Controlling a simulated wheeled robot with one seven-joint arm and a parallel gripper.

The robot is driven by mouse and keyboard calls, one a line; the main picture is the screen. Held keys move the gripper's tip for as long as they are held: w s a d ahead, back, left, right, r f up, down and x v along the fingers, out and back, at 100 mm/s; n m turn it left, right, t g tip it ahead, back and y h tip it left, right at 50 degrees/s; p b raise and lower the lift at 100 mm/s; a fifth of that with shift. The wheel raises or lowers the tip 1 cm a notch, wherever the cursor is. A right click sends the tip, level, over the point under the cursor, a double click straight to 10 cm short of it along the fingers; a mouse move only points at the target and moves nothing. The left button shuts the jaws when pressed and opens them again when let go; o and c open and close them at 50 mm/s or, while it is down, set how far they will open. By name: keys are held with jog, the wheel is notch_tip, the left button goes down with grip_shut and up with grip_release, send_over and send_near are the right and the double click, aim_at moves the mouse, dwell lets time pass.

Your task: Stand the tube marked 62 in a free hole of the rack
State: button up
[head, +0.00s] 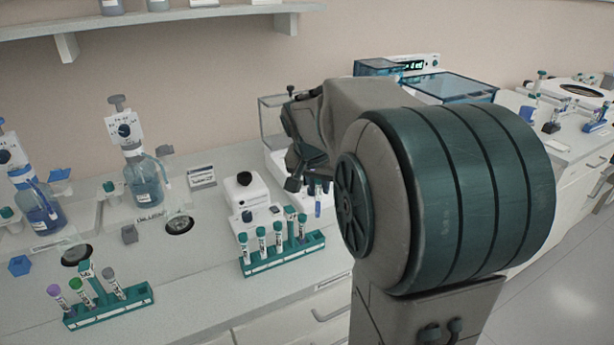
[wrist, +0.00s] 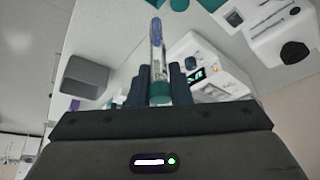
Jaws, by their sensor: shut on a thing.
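My gripper (head: 312,180) is shut on a tube (head: 318,204) with blue content, held upright above the bench, beyond the right rack. In the wrist view the tube (wrist: 157,48) sits between the two dark fingers (wrist: 160,85), with its teal cap towards the palm. Its marking cannot be read. The right teal rack (head: 283,260) holds several teal-capped tubes (head: 278,238) in a row. The left teal rack (head: 108,306) holds tubes with purple, green and grey caps. My arm hides part of the bench beyond the right rack, and which holes are free is hard to tell.
A white device with a black knob (head: 246,192) stands close behind the right rack. Dispenser bottles (head: 145,180) stand at the back left. Bare bench (head: 200,285) lies between the two racks. A wall shelf (head: 180,22) runs above.

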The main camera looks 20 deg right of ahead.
aim_at(317, 206)
jog(key=shift+w, duration=0.1)
jog(key=shift+f+b, duration=1.6)
jog(key=shift+f, duration=0.65)
jog(key=shift+s+a+f, duration=0.1)
jog(key=shift+s, duration=0.1)
jog(key=shift+f+b, duration=0.4)
jog(key=shift+b, duration=0.5)
jog(key=shift+f+b, duration=0.45)
jog(key=shift+f, duration=0.05)
jog(key=shift+f, duration=0.1)
jog(key=shift+f+b, duration=0.55)
jog(key=shift+b, duration=0.1)
